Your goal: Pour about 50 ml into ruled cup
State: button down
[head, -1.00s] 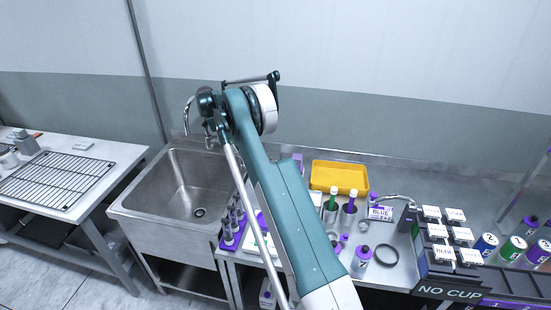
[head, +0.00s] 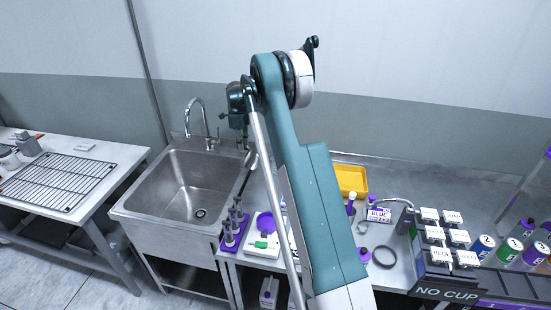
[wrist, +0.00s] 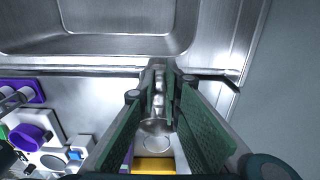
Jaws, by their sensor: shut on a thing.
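My gripper (wrist: 156,95) is shut on a shiny, silvery or clear thing (wrist: 157,103) with a rounded lower part, seen between the fingers in the wrist view. In the head view, a pale shiny thing (head: 251,159) shows below my wrist at the sink's right edge. I cannot tell whether it is a cup or a ladle, nor whether it holds liquid. A round purple piece (wrist: 30,138) sits on a white device on the bench; it also shows in the head view (head: 265,222). I cannot make out a ruled cup.
The steel sink (head: 150,215) with its tall tap (head: 196,103) is on the left. A purple rack (head: 229,243) of several tubes stands at the bench's left edge. A yellow tray (head: 351,179) lies behind my arm. Labelled dispensers and a "NO CUP" sign (head: 446,294) are at right.

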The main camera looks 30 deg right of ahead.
jog(key=s+d+r, duration=0.1)
jog(key=s+d+r+t+y+p, duration=0.1)
jog(key=r, duration=0.1)
jog(key=s+d+r+t+y+p, duration=0.1)
jog(key=r, duration=0.1)
jog(key=shift+r, duration=0.15)
jog(key=shift+s+d+r+t+y+p, duration=0.3)
jog(key=shift+s+d+r+t+y, duration=0.2)
jog(key=shift+t+y, duration=0.25)
jog(key=shift+s+d+r+t+y+p, duration=0.3)
jog(key=shift+s+d+t+y, duration=0.2)
jog(key=shift+t+y, duration=0.3)
jog(key=shift+s+d+r+t+y+p, duration=0.25)
jog(key=shift+s+d+r+t+y, duration=0.25)
jog(key=shift+t+y, duration=0.25)
jog(key=shift+s+d+r, duration=0.15)
jog(key=shift+r, duration=0.05)
jog(key=shift+s+d+r+t+y+b, duration=0.2)
jog(key=shift+s+d+t+y+b, duration=0.25)
jog(key=shift+s+t+y+b, duration=0.1)
jog(key=shift+s+d+r+t+y+b, duration=0.3)
jog(key=shift+s+d+t+y+b, duration=0.25)
jog(key=shift+b, duration=0.65)
dwell(0.6)
jog(key=shift+w, duration=0.1)
